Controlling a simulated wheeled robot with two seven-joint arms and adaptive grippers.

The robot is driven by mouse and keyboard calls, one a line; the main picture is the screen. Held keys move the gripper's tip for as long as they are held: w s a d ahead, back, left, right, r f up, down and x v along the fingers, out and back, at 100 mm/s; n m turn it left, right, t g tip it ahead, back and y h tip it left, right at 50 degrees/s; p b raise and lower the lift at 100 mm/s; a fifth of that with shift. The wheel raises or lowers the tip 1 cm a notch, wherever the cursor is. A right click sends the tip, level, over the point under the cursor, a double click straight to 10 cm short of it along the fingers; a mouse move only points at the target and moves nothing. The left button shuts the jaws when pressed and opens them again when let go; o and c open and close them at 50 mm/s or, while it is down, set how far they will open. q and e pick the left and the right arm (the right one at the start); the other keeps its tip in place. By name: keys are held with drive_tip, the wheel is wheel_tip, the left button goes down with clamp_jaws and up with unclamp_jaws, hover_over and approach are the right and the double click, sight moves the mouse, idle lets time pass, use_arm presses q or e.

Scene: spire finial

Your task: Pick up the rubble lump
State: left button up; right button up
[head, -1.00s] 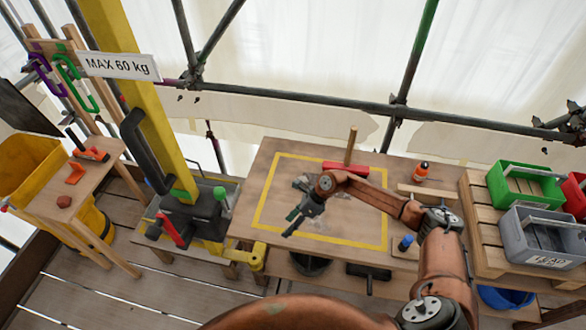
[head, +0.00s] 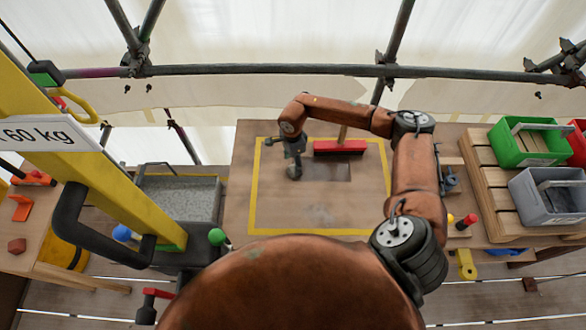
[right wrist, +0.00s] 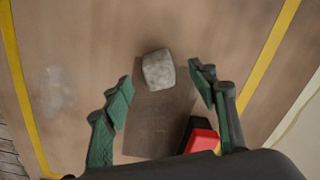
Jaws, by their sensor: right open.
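The rubble lump, a small grey rough-sided stone (right wrist: 158,70), lies on the wooden table top, at the edge of a darker rectangular patch. My right gripper (right wrist: 160,78) is open, with its two green-padded fingers on either side of the lump in the picture and nothing between them in its grasp. How far the fingertips are above the lump is hard to tell. In the head view my right gripper (head: 294,165) points down over the left part of the yellow-outlined area, and mostly hides the lump there. My left gripper is not in view.
A red brush (head: 340,148) with a wooden handle lies right of my gripper; its red part (right wrist: 202,140) shows near the right finger. A green bin (head: 528,145) and grey bin (head: 550,195) stand on a pallet at right. The yellow post (head: 120,190) stands left.

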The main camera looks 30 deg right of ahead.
drive_tip(key=f, duration=0.4)
drive_tip(key=shift+s+d+f+p, duration=0.2)
drive_tip(key=shift+d+f+p, duration=0.05)
drive_tip(key=shift+d+p, duration=0.05)
drive_tip(key=shift+w+f, duration=0.1)
drive_tip(key=shift+f, duration=0.2)
drive_tip(key=c, duration=1.2)
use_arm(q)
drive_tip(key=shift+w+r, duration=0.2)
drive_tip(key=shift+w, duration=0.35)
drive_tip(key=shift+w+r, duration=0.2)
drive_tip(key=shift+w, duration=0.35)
use_arm(e)
drive_tip(key=shift+r, duration=0.1)
drive_tip(key=shift+c, duration=1)
